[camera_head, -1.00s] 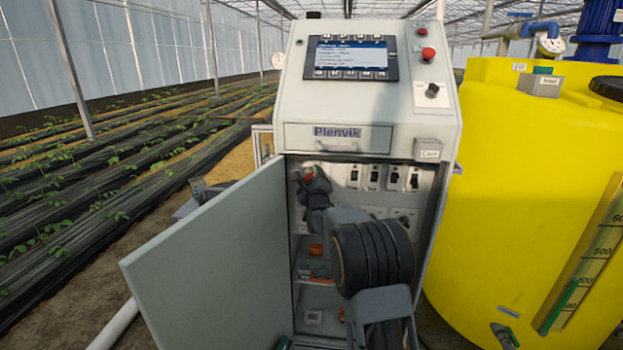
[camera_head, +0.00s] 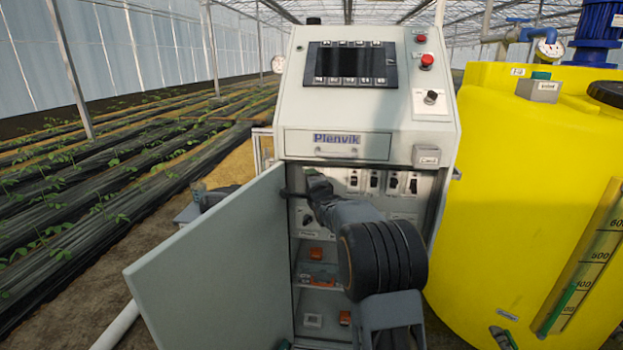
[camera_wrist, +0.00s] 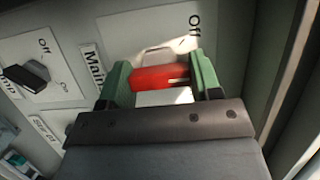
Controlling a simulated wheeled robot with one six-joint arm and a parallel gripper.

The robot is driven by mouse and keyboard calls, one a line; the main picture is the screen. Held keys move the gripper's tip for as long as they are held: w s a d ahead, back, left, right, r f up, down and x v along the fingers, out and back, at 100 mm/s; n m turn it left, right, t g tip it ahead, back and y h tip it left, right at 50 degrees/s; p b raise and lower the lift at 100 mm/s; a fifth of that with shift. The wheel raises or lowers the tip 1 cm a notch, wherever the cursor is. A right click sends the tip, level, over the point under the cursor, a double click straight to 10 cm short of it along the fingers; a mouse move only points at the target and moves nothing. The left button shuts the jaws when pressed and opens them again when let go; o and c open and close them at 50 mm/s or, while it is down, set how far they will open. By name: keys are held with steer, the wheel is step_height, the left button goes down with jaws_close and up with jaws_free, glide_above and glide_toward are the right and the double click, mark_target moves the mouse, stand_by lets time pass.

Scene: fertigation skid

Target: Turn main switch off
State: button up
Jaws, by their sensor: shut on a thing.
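The main switch has a red handle (camera_wrist: 160,78) on a light plate marked "Off" and "Main" in the wrist view. My gripper (camera_wrist: 158,82) has its green-tipped fingers on both sides of the red handle and is shut on it. In the head view my gripper (camera_head: 318,184) is inside the open cabinet (camera_head: 425,215), at the upper left of the switch panel; the handle is hidden there. The display (camera_head: 350,64) on the cabinet's top is dark.
The cabinet door (camera_head: 215,265) stands open to the left. Several breakers (camera_head: 373,182) sit right of my gripper. Another black knob (camera_wrist: 25,78) is left of the main switch. A yellow tank (camera_head: 530,190) stands close on the right.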

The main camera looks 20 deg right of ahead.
steer(key=n+g+p, duration=0.1)
steer(key=n, duration=0.2)
steer(key=shift+r+p, duration=0.15)
steer(key=shift+p, duration=0.2)
steer(key=shift+n+g+h, duration=0.3)
steer(key=shift+n+g, duration=0.2)
steer(key=shift+n, duration=0.4)
steer(key=shift+f+n+b, duration=0.25)
steer(key=shift+n+b, duration=0.25)
steer(key=shift+b, duration=0.4)
steer(key=b, duration=0.4)
steer(key=shift+w+f+n+g, duration=0.1)
steer(key=shift+f+n+g, duration=0.05)
steer(key=shift+n+g, duration=0.2)
steer(key=shift+d+h+b, duration=0.1)
steer(key=shift+h+b, duration=0.2)
steer(key=shift+b, duration=0.6)
steer(key=b, duration=0.4)
steer(key=shift+r+n+g+b, duration=0.2)
steer(key=shift+n+g+b, duration=0.05)
steer(key=shift+n+b, duration=0.1)
steer(key=o, duration=0.9)
steer(key=shift+o, duration=0.2)
